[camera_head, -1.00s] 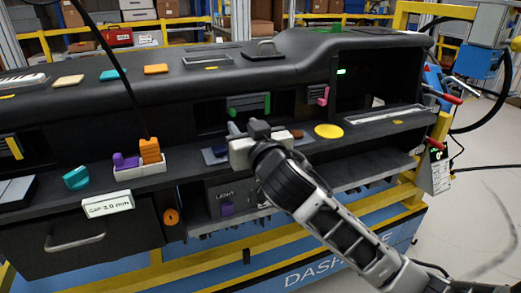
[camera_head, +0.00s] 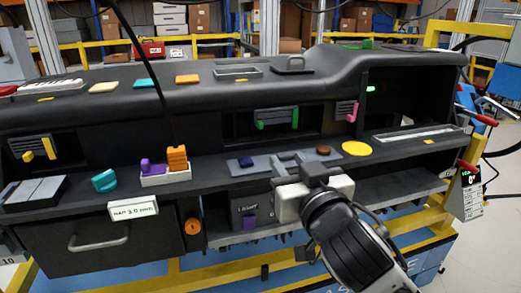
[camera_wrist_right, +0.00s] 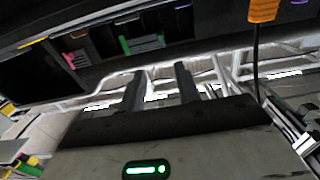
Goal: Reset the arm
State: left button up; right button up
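My right gripper (camera_head: 297,158) is in front of the lower ledge of the black dashboard module (camera_head: 405,63), its arm coming in from the bottom right. In the right wrist view its two dark fingers (camera_wrist_right: 160,70) stand apart with nothing between them, so it is open and empty. It overlaps the ledge in the head view; I cannot tell whether it touches. My left gripper is not in view.
An orange block (camera_head: 177,158) and a purple piece stand in a white tray (camera_head: 166,179) on the ledge. A teal knob (camera_head: 104,181) is left of them. A yellow disc (camera_head: 356,148) lies right of my gripper. Yellow frame bars (camera_head: 417,214) run below.

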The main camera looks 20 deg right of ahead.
jog(key=s+a+f+n+g+y, duration=0.1)
jog(key=a+f+g, duration=0.1)
jog(key=f, duration=0.6)
jog(key=s+a+f+n+g+y, duration=0.1)
jog(key=f+g+y, duration=0.1)
jog(key=f, duration=0.5)
jog(key=s+a+f+g, duration=0.1)
jog(key=s+f, duration=0.5)
jog(key=f, duration=0.3)
jog(key=s+a+f+n+g+y, duration=0.1)
jog(key=s+f+g, duration=0.1)
jog(key=s+f, duration=0.5)
notch_tip(320, 180, down, 2)
jog(key=shift+s+a+f, duration=0.1)
jog(key=shift+s+a, duration=0.2)
jog(key=shift+a, duration=0.05)
